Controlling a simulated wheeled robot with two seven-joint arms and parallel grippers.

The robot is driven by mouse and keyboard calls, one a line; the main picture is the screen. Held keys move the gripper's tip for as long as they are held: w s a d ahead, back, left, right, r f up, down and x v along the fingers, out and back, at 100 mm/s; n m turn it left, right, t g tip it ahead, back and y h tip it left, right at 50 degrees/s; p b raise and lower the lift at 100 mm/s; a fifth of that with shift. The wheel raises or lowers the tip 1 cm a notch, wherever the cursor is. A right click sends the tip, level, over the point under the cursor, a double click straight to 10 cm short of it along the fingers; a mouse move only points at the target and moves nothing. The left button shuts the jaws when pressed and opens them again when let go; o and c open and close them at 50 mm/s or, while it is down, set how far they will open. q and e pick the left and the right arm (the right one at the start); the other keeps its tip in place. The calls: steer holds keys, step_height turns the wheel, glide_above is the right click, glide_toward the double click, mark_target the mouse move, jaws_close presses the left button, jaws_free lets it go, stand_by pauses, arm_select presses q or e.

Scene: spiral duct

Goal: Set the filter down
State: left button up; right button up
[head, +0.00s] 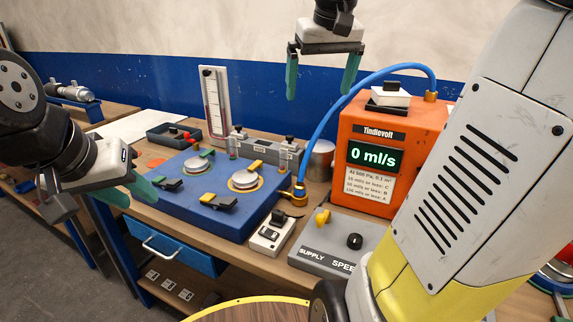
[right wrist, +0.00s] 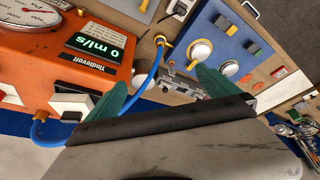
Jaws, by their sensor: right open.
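I cannot pick out for sure which thing is the filter. A blue test block (head: 222,218) on the bench carries two pale round discs (head: 198,165) and (head: 244,180), with black, green and yellow clamps around them. The same block shows in the right wrist view (right wrist: 222,35). My right gripper (head: 321,82) hangs above the back of the bench, open with its green fingers wide apart and nothing between them. My left gripper (head: 100,195) is at the block's left edge, tilted; I see no thing held in it, and its jaw gap is unclear.
An orange meter (head: 372,150) reading 0 ml/s stands right of the block, joined by a blue hose (head: 335,110). A grey supply box (head: 325,245) and a white switch (head: 270,235) are in front. A dark tray (head: 172,137) and an upright gauge (head: 214,100) stand behind.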

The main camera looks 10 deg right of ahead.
steer(key=s+a+f+t+y, duration=0.2)
steer(key=s+a+f, duration=0.5)
steer(key=s+f, duration=0.5)
steer(key=shift+a+f, duration=0.25)
steer(key=shift+a, duration=0.05)
steer(key=shift+s+d, duration=0.1)
